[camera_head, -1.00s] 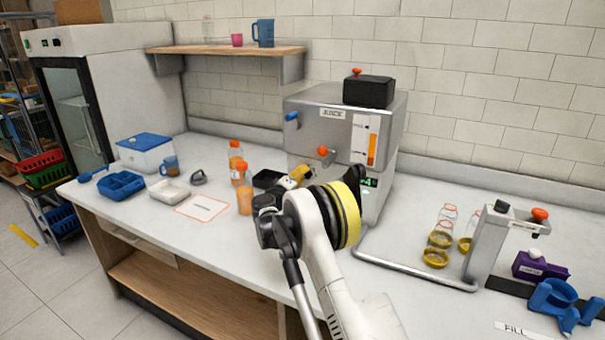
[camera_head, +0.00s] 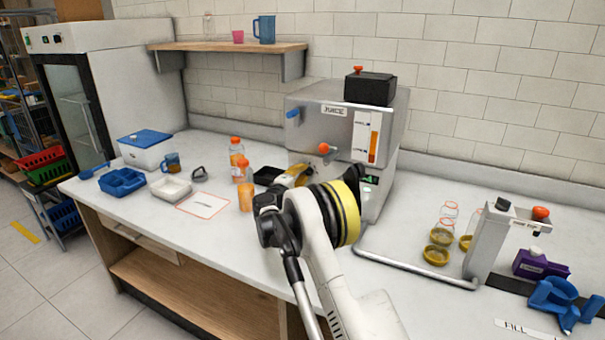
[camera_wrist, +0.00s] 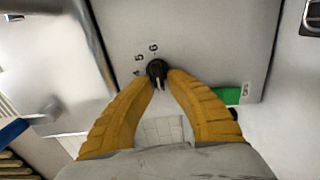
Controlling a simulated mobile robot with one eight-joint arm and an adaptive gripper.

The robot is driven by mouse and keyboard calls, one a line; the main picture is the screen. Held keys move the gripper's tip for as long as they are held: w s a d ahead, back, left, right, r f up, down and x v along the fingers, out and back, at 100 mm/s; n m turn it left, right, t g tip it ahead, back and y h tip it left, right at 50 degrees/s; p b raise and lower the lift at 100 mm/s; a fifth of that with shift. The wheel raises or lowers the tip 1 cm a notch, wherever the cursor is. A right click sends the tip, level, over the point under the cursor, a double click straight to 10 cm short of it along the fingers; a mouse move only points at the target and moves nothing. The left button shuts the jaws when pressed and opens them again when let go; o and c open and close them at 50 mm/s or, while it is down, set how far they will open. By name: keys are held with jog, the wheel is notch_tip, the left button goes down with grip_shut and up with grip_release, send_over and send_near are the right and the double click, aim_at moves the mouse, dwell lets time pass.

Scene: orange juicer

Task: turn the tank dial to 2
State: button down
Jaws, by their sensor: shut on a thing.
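The tank dial (camera_wrist: 157,70) is a small black knob on the grey front of the juicer in the wrist view. In the head view the juicer (camera_head: 322,128) is a silver machine with a level gauge (camera_head: 366,138) and an orange knob (camera_head: 324,148). My gripper (camera_head: 297,176) reaches its lower front there, and my wrist hides the dial.
A metal rail (camera_head: 420,270) and a filling stand (camera_head: 487,240) are to the right. A green patch (camera_wrist: 228,96) is beside the right finger in the wrist view.

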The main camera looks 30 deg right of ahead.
jog(key=shift+s+d, duration=0.1)
jog(key=shift+d, duration=0.1)
jog(key=c, duration=1.7)
grip_release()
jog(key=shift+o, duration=1.1)
jog(key=shift+d, duration=0.2)
jog(key=shift+a, duration=0.1)
jog(key=shift+a, duration=0.1)
jog(key=shift+s+a, duration=0.1)
jog(key=shift+a, duration=0.05)
jog(key=v, duration=1.1)
jog(key=shift+s+a, duration=0.2)
